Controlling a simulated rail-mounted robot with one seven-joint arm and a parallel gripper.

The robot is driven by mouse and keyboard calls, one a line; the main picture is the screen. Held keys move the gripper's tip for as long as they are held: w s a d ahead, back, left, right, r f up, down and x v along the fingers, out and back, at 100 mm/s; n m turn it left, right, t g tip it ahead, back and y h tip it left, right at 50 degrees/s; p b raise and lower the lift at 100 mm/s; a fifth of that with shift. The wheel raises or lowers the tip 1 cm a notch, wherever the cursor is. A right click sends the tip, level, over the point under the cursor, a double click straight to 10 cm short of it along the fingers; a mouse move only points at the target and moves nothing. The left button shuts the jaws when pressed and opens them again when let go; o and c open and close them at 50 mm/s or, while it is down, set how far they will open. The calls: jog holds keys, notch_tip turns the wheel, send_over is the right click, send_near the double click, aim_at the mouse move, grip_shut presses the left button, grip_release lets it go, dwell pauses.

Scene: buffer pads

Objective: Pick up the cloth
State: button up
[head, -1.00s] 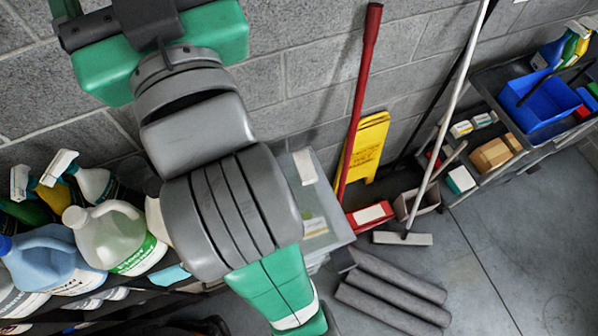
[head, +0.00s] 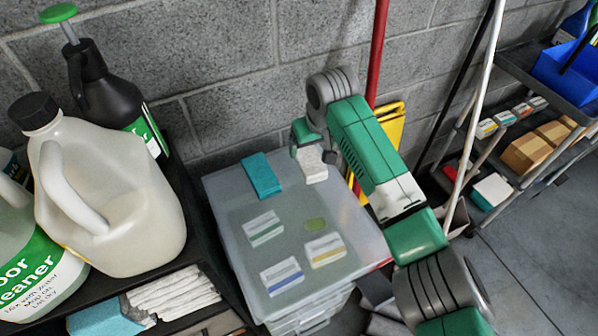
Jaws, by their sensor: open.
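A small pale, whitish cloth-like piece (head: 313,166) is at the back right of the lid of a translucent storage bin (head: 225,205). My gripper (head: 312,148) is right at this piece, with its jaws open and partly covering it. Whether the fingers touch it cannot be told. A folded teal piece (head: 262,175), cloth or sponge, lies on the lid to the left, apart from my gripper. A stack of folded white cloths (head: 175,290) lies on the lower shelf at left, beside another teal piece (head: 98,318).
A large whitish jug (head: 120,215) and a dark pump sprayer (head: 105,90) stand on the black shelf at left. Labels show on the bin. A red pole (head: 378,50) and yellow sign (head: 390,125) stand behind my arm. A cart with a blue bin (head: 565,75) is at right.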

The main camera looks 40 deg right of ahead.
aim_at(308, 157)
jog(key=b+x, duration=0.2)
jog(key=x, duration=0.1)
jog(key=b+x, duration=0.2)
jog(key=x, duration=0.2)
jog(key=shift+w+f+b, duration=0.25)
jog(key=shift+w+b, duration=0.1)
jog(key=shift+d, duration=0.1)
jog(key=shift+r, duration=0.1)
jog(key=c, duration=1.1)
